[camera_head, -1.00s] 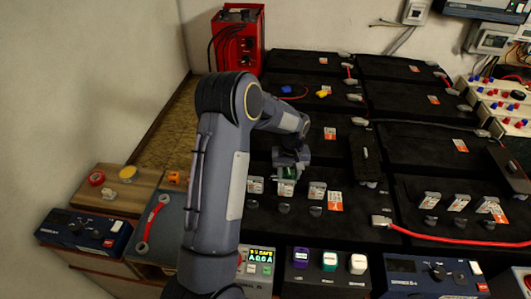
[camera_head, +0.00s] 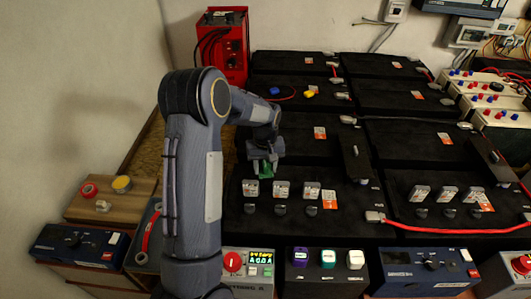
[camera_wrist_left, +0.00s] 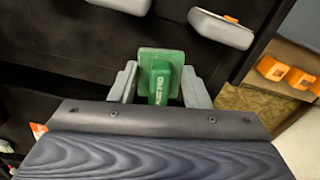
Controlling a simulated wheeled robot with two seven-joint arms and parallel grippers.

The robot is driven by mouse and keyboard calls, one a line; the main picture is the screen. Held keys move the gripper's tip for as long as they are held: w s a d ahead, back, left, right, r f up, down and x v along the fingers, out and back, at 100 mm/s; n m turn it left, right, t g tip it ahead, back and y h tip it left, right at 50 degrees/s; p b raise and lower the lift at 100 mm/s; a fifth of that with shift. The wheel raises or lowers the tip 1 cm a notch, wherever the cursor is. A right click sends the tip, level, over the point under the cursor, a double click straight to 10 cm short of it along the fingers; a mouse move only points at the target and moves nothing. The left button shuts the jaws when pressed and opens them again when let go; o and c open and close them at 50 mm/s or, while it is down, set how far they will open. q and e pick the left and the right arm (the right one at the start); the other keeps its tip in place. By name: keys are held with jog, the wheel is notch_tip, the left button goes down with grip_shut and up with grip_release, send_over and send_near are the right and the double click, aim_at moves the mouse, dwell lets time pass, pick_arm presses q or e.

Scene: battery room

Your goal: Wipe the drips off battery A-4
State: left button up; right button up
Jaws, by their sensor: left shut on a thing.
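My left gripper (camera_head: 265,162) is shut on a green block-like tool (camera_head: 265,171), which hangs over the front left black battery (camera_head: 350,215). In the left wrist view the green tool (camera_wrist_left: 160,72) shows a square head and a stem with lettering, held between the grey fingers of the left gripper (camera_wrist_left: 154,85). The battery has grey caps (camera_head: 281,189) in a row with dark knobs in front, and an orange-white label (camera_head: 329,199). The label's writing is too small to read, so I cannot tell which battery is A-4. I make out no drips. My right gripper is out of view.
More black batteries (camera_head: 400,95) stand behind and to the right. A dark bar (camera_head: 355,158) lies on top near the middle. A red cable (camera_head: 440,229) runs along the right. A red box (camera_head: 222,45) stands at the back left. Small coloured-top pieces (camera_head: 328,258) stand in front.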

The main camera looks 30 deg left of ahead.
pick_arm(q)
jog(key=shift+a+r, duration=0.15)
jog(key=shift+r, duration=0.45)
jog(key=shift+r+p, duration=1.3)
jog(key=shift+r, duration=0.3)
